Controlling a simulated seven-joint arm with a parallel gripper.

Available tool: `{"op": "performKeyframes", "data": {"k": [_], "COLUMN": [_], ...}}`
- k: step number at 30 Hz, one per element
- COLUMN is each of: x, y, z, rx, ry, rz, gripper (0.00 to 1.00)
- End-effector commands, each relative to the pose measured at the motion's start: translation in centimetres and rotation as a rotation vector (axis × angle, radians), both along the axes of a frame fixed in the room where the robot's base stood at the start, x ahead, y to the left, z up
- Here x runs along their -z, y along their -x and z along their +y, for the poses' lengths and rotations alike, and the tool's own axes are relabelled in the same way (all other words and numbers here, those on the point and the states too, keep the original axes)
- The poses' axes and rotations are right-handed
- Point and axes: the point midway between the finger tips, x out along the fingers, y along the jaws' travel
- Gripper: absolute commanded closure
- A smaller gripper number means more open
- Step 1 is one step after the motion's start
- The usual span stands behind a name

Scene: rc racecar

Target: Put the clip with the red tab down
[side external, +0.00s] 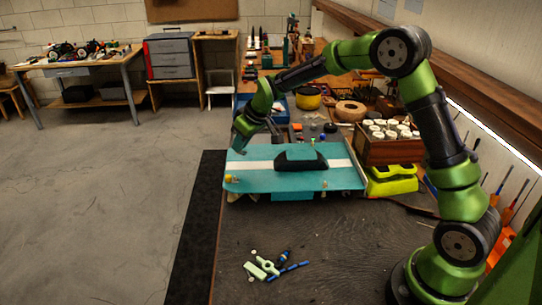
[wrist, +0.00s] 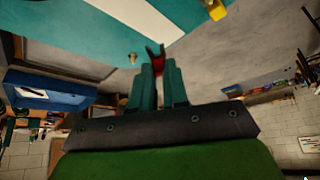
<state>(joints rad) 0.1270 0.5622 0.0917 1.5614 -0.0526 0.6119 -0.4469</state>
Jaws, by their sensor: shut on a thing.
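My gripper (side external: 238,148) is above the far left corner of a teal car body (side external: 262,181) with a white stripe. In the wrist view, my gripper's two fingers (wrist: 158,84) are closed on a small dark clip with a red tab (wrist: 158,63). The clip sticks out past the fingertips, with a forked end. It is too small to make out in the side view. The car body also shows in the wrist view (wrist: 75,32), beyond the fingertips; I cannot tell whether the clip touches anything.
A yellow piece (side external: 232,179) is at the body's near left corner. Small pale and blue parts (side external: 268,268) lie on the dark bench (side external: 330,240) in front. A wooden box of white-topped jars (side external: 388,150) and a yellow-green item (side external: 391,186) stand right of the body.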

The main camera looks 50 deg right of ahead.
Motion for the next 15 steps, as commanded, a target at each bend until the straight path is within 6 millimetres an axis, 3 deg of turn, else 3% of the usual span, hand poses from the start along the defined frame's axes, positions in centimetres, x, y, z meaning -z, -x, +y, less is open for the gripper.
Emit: {"op": "performKeyframes", "data": {"k": [9, 15], "x": [-3.4, -4.5], "y": [12.3, 18.0], "z": [1.0, 1.3], "rx": [0.146, 0.159], "ry": [0.002, 0.000], "rz": [-0.003, -0.002], "gripper": [1.00, 1.00]}}
